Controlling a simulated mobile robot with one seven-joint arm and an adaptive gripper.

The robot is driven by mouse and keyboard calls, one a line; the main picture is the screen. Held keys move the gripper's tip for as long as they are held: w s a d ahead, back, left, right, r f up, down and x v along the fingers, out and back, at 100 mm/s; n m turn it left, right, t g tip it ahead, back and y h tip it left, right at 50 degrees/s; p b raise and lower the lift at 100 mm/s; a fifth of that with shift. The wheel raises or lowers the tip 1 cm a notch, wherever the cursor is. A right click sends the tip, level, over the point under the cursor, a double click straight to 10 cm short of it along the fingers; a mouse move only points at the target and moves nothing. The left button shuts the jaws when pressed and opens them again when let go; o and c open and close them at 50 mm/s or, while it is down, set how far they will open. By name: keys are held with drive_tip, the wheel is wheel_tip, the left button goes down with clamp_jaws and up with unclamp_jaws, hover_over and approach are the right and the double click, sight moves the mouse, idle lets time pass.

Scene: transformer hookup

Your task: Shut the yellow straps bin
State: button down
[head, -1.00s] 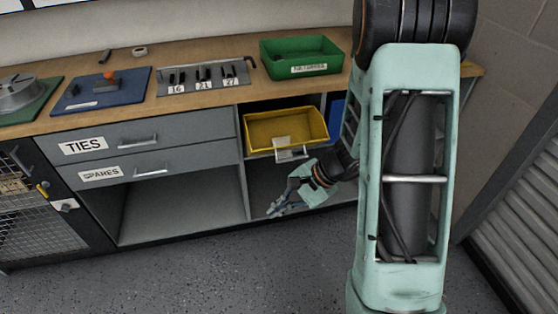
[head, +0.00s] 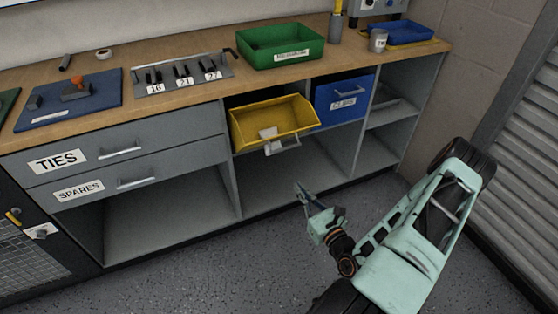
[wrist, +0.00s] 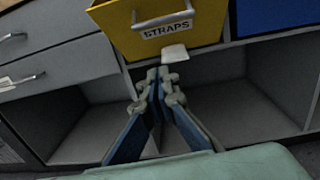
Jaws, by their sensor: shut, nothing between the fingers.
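The yellow straps bin (head: 272,121) is tilted out of its bay under the worktop, with its open top showing. Its front carries a pale handle and a label, partly unclear in the head view. In the wrist view the bin's yellow front (wrist: 205,18) fills the top, with a grey handle (wrist: 160,17) and a STRAPS label (wrist: 168,30). My gripper (head: 303,191) is below and in front of the bin, apart from it in the head view. In the wrist view its blue-padded fingers (wrist: 160,78) are together and empty, pointing toward the area beneath the bin.
A closed blue bin (head: 343,99) sits right of the yellow one. Open shelves (head: 290,177) lie below. Grey TIES and SPARES drawers (head: 120,150) are shut at left. A green tray (head: 281,46) stands on the wooden worktop. The floor in front is clear.

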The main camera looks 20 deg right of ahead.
drive_tip(key=w+r+h+b, duration=0.1)
drive_tip(key=w+r+b, duration=0.1)
drive_tip(key=w, duration=0.8)
drive_tip(key=shift+w+d+r+m, duration=0.3)
drive_tip(key=shift+w+r+m, duration=0.1)
drive_tip(key=shift+r, duration=0.5)
drive_tip(key=shift+r, duration=0.15)
